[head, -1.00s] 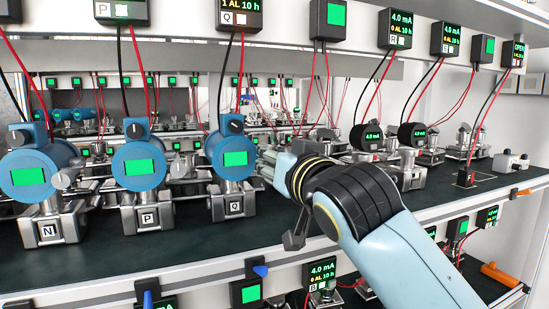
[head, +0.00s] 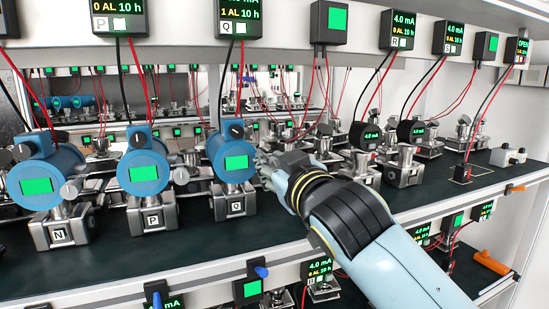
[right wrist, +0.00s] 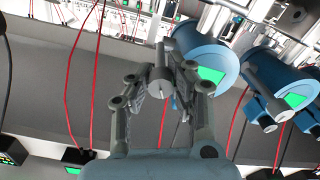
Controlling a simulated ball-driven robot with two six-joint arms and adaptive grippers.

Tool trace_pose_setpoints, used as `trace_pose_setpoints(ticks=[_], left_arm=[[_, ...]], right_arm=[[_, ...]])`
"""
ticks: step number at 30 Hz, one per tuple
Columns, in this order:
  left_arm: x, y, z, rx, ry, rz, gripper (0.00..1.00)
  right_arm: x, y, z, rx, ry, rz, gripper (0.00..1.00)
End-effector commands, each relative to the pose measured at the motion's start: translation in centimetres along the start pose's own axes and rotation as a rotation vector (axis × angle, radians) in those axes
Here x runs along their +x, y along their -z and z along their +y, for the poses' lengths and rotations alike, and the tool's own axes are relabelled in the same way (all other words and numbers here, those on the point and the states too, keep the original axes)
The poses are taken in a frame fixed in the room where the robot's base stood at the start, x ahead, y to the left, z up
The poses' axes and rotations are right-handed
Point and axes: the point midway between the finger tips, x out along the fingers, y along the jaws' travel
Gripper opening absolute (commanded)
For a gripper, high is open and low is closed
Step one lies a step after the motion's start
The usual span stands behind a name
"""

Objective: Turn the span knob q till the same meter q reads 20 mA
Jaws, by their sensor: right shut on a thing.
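The blue transmitter Q (head: 232,160) stands on its metal base behind the label Q, with a green display on its face. The meter q (head: 239,16) hangs above it; its lower lines read "1 AL 10 h" and Q, and its mA line is cut off by the picture's top. My right gripper (head: 264,168) is at the right side of transmitter Q. In the right wrist view its fingers (right wrist: 162,84) are shut on a grey slotted span knob q (right wrist: 161,91). In the head view the gripper hides that knob. My left gripper is not in view.
Transmitters P (head: 143,172) and N (head: 45,178) stand to the left on the dark shelf (head: 130,255). Black gauges (head: 365,135) stand to the right. Red and black wires hang from the meters above.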

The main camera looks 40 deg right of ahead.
Motion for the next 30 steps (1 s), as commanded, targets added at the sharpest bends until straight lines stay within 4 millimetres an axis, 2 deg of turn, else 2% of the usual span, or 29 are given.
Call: trace_pose_setpoints(ticks=[12,13,19,30], left_arm=[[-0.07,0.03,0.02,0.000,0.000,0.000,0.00],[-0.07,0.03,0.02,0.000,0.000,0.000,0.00],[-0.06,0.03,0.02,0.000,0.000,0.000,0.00],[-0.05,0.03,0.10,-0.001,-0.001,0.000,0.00]], right_arm=[[0.00,0.12,0.00,-0.007,0.000,0.004,0.00],[0.00,0.12,0.00,-0.007,0.000,0.004,0.20],[0.00,0.07,-0.03,-0.006,0.001,0.003,0.46],[-0.03,-0.16,-0.13,-0.003,0.003,-0.002,0.46]])
